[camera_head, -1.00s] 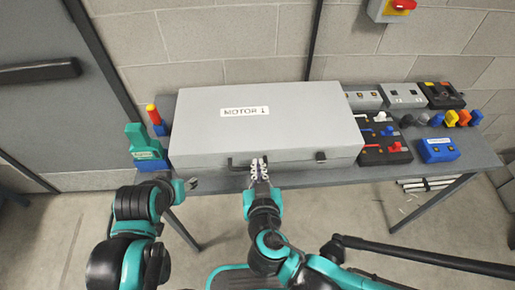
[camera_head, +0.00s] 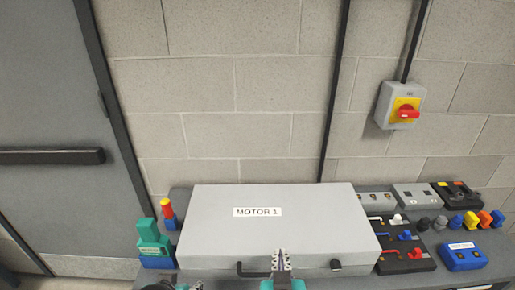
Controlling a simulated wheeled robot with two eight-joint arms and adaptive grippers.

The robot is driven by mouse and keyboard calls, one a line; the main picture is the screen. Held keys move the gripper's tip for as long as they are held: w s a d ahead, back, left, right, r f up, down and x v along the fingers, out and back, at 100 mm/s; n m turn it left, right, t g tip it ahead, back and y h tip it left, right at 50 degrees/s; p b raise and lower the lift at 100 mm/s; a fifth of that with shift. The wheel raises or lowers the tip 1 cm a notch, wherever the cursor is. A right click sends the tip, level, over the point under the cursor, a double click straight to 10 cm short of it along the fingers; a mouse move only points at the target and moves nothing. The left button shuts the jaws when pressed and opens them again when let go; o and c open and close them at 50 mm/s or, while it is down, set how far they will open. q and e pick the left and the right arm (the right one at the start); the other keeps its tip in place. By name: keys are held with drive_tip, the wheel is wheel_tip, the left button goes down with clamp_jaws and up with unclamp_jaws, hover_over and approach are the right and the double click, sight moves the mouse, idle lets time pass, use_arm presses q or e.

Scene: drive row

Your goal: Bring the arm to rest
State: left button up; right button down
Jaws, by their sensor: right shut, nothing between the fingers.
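My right gripper (camera_head: 281,260) is at the bottom middle of the head view. Its fingers are together, pointing away from me, with nothing between them. It shows in front of the front face of a closed grey case (camera_head: 300,225) labelled MOTOR 1, just right of the dark handle (camera_head: 253,269). I cannot tell whether it touches the case. Its arm is mostly cut off by the bottom edge. A small part of my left gripper (camera_head: 195,286) shows at the bottom left edge; its fingers are too cut off to read.
The case lies on a grey bench against a block wall. A teal and blue tool (camera_head: 152,240) stands at left. Dark switch boxes (camera_head: 405,256), a blue box (camera_head: 463,257) and coloured knobs (camera_head: 471,220) sit at right. A red-yellow rotary switch (camera_head: 404,108) is on the wall.

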drive_tip(key=s+d+f+g+y, duration=0.1)
drive_tip(key=d+f+g, duration=0.5)
drive_tip(key=d, duration=0.6)
drive_tip(key=shift+s+f, duration=0.7)
drive_tip(key=shift+f, duration=0.7)
use_arm(q)
drive_tip(key=shift+d, duration=0.1)
